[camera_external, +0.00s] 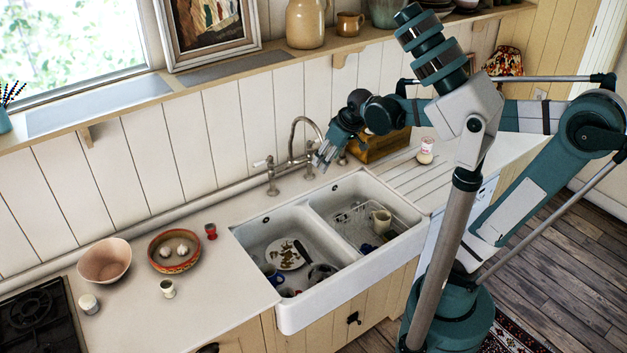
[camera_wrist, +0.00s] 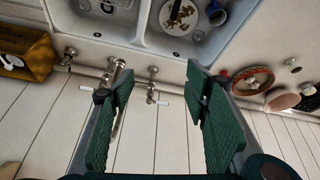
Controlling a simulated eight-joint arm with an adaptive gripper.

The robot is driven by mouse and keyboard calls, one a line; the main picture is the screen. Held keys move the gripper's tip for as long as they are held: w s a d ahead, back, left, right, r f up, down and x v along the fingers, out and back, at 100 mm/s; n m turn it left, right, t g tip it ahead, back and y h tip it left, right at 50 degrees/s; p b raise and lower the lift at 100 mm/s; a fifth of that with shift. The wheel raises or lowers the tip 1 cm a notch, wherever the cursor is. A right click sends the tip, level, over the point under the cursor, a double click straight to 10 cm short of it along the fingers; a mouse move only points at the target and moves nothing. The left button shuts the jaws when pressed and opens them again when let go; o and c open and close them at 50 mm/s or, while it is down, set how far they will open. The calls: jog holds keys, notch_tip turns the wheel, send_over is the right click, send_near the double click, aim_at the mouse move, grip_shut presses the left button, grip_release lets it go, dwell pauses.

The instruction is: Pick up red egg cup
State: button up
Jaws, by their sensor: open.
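The red egg cup (camera_external: 210,231) stands on the pale counter left of the sink, just right of the patterned bowl with garlic-like white pieces. In the wrist view a small bit of red (camera_wrist: 224,73), likely the egg cup, shows beside my right finger, partly hidden. My gripper (camera_external: 325,158) hangs above the back of the sink near the tap, well to the right of the egg cup and higher. In the wrist view my gripper (camera_wrist: 160,115) has its green fingers spread wide with nothing between them.
The double sink (camera_external: 290,220) holds dishes. A shelf (camera_external: 345,45) runs along the wall.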

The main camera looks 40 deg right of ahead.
jog(key=w+a+f+n+g, duration=0.1)
jog(key=w+a+n, duration=0.1)
jog(key=w+a, duration=0.6)
jog(key=n+g, duration=0.4)
jog(key=n, duration=0.1)
send_over(210, 226)
jog(key=s, duration=0.2)
notch_tip(210, 226, down, 24)
jog(key=shift+a+f+h, duration=0.15)
jog(key=shift+a+h, duration=0.05)
jog(key=shift+h, duration=0.2)
jog(key=shift+f, duration=0.1)
jog(key=shift+f, duration=1.2)
jog(key=shift+f, duration=0.1)
jog(key=shift+f+p, duration=0.3)
jog(key=shift+f, duration=2.2)
